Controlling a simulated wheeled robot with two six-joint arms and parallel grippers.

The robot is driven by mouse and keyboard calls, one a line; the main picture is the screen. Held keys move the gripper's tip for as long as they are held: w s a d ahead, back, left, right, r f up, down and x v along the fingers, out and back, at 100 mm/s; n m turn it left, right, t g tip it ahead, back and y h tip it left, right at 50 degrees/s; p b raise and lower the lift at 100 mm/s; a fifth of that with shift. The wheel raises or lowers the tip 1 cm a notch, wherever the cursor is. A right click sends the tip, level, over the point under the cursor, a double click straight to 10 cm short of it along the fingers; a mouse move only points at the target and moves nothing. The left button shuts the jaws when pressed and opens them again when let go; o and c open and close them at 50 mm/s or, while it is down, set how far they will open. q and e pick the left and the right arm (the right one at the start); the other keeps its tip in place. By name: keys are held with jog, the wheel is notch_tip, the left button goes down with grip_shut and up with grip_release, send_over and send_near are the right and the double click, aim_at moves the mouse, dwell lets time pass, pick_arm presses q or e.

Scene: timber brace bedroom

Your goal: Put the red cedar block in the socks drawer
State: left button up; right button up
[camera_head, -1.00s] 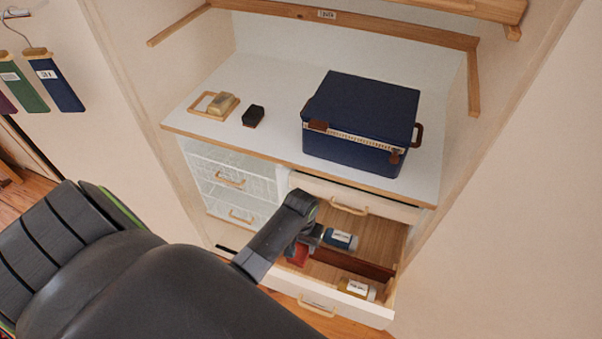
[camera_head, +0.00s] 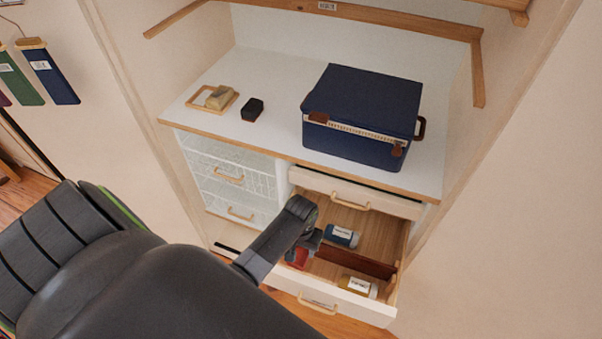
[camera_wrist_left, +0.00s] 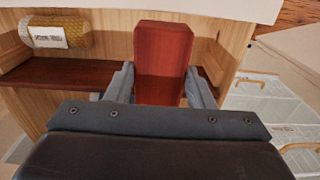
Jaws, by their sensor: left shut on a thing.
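The red cedar block (camera_wrist_left: 162,62) stands between the two fingers of my left gripper (camera_wrist_left: 161,85), which is shut on it. In the head view the block (camera_head: 297,258) shows as a small red patch, mostly hidden by my left gripper (camera_head: 305,245). They are at the left side of an open drawer (camera_head: 375,225) with a wooden floor and a dark red-brown divider (camera_head: 355,263). A blue labelled roll (camera_head: 341,236) lies behind the divider. A yellow labelled roll (camera_head: 358,285) lies in front of it. I cannot read the labels. My right gripper is not in view.
Another drawer (camera_head: 355,195) sits just above the open one. White wire baskets (camera_head: 230,185) are to its left. On the white top stand a blue case (camera_head: 360,118), a dark block (camera_head: 252,110) and a wooden tray (camera_head: 213,99). The wardrobe's side wall is close on the right.

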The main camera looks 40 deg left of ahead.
pick_arm(q)
jog(key=shift+f+b, duration=1.9)
jog(key=shift+f, duration=1.5)
jog(key=shift+f+b, duration=1.7)
jog(key=shift+f, duration=0.85)
jog(key=o, duration=1.1)
jog(key=shift+r, duration=0.2)
notch_tip(320, 180, up, 16)
send_over(301, 249)
jog(key=shift+w+r+p, duration=0.1)
jog(key=shift+r+p, duration=0.05)
jog(key=shift+p, duration=0.15)
jog(key=shift+r, duration=0.4)
